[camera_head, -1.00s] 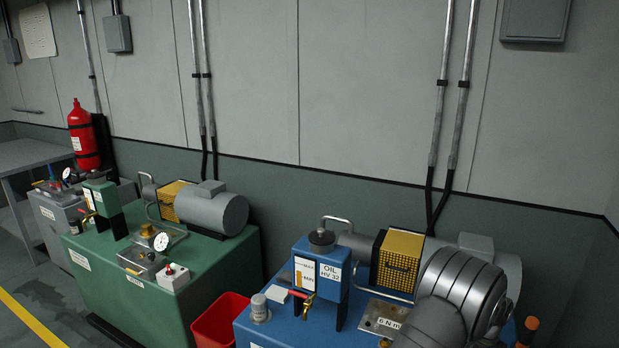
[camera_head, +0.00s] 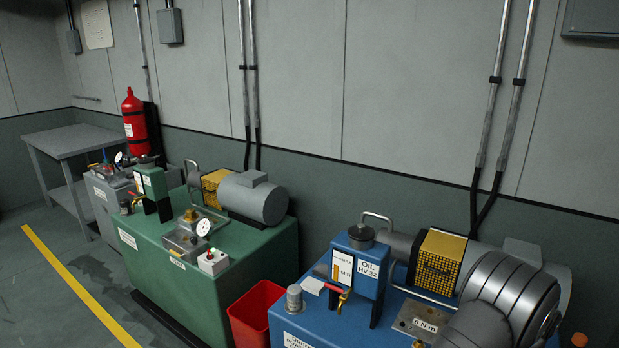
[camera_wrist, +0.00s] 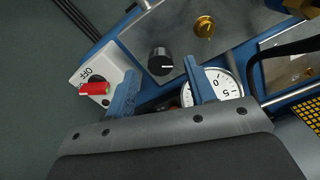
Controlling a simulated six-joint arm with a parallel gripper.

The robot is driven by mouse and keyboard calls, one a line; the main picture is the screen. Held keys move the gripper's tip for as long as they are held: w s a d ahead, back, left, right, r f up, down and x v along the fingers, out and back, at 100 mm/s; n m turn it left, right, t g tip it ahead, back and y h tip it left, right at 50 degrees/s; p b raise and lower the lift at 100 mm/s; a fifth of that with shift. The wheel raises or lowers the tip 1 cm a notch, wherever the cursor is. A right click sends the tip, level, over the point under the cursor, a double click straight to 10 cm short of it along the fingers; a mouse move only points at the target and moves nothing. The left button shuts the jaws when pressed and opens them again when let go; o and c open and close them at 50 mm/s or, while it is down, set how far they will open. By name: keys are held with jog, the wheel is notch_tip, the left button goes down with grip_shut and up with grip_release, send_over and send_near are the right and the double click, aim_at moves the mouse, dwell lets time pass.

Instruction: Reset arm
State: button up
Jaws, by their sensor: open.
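My gripper (camera_wrist: 160,68) shows in the wrist view, with two blue fingers spread apart and nothing held between them. Beyond the gap is a black knob (camera_wrist: 161,61) on a silver plate. I cannot tell how far the fingers are from it. A white switch box (camera_wrist: 92,74) marked OFF, with a red lever (camera_wrist: 94,88), is left of the left finger. A round dial gauge (camera_wrist: 228,86) is partly hidden behind the right finger. In the head view, the blue console (camera_head: 318,319) is at the lower right, partly hidden by my arm; my gripper is not visible there.
A brass knob (camera_wrist: 204,27) is on the plate. The blue oil tank (camera_head: 358,268) and yellow mesh guard (camera_head: 438,262) stand on the blue console. A red bin (camera_head: 254,312) separates it from the green console (camera_head: 192,290). The floor at left is clear.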

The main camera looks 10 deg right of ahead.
notch_tip(320, 180, up, 14)
notch_tip(320, 180, down, 18)
jog(key=shift+r, duration=0.15)
jog(key=shift+r+m, duration=0.2)
jog(key=shift+m, duration=0.3)
jog(key=m, duration=0.3)
notch_tip(320, 180, up, 18)
jog(key=w+a+r+n, duration=0.1)
jog(key=w+a+r, duration=0.3)
jog(key=a+r, duration=0.4)
jog(key=shift+w+a+n+t+h, duration=0.3)
jog(key=shift+w+a+n+h, duration=0.1)
jog(key=shift+a, duration=0.9)
